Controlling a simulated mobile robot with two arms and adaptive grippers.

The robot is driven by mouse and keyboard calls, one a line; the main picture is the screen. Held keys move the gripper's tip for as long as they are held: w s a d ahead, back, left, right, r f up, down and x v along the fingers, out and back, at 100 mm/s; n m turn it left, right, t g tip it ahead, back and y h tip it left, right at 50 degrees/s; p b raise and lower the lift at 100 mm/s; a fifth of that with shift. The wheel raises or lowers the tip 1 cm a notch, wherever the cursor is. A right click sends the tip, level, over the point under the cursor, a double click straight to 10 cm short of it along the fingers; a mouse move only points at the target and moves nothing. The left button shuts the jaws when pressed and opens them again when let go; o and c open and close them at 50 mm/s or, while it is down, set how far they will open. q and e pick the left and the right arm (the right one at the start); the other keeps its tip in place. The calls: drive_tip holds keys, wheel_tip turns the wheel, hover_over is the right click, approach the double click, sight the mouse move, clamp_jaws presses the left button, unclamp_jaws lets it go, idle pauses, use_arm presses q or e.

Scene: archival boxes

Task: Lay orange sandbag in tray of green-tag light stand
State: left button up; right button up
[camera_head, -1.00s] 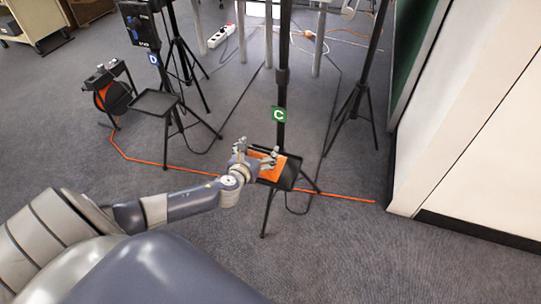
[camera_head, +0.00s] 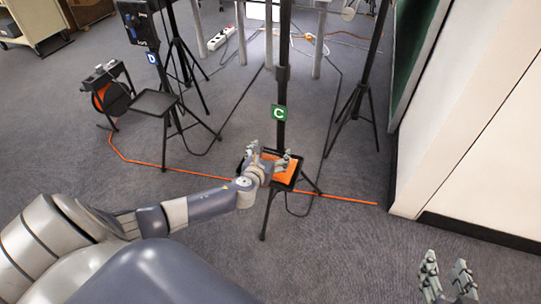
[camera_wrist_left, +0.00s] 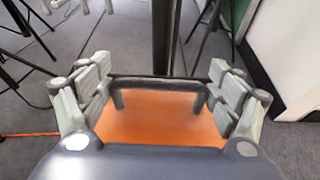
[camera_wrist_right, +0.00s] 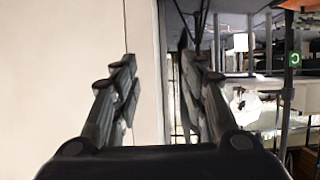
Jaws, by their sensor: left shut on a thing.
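The orange sandbag (camera_head: 284,172) is at the black tray (camera_head: 290,187) of the light stand with the green C tag (camera_head: 279,114). Dark tray edge shows around it in the head view; whether its underside rests fully on the tray is hidden. My left gripper (camera_head: 269,160) is shut on the sandbag by its dark handle. In the left wrist view, the fingers (camera_wrist_left: 159,95) sit at both ends of the handle, above the orange top (camera_wrist_left: 160,125). My right gripper (camera_head: 447,278) is open and empty at the lower right, well away from the stand; its fingers (camera_wrist_right: 157,75) are apart.
An orange cable (camera_head: 345,199) crosses the floor by the stand legs. A pale cabinet (camera_head: 480,140) borders the right.

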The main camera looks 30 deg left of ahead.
use_arm(q)
drive_tip(key=o, duration=2)
drive_tip(key=shift+f, duration=0.2)
use_arm(e)
drive_tip(key=shift+w+a+r+t, duration=0.15)
drive_tip(key=shift+w+r+t, duration=0.15)
drive_tip(key=shift+r, duration=0.35)
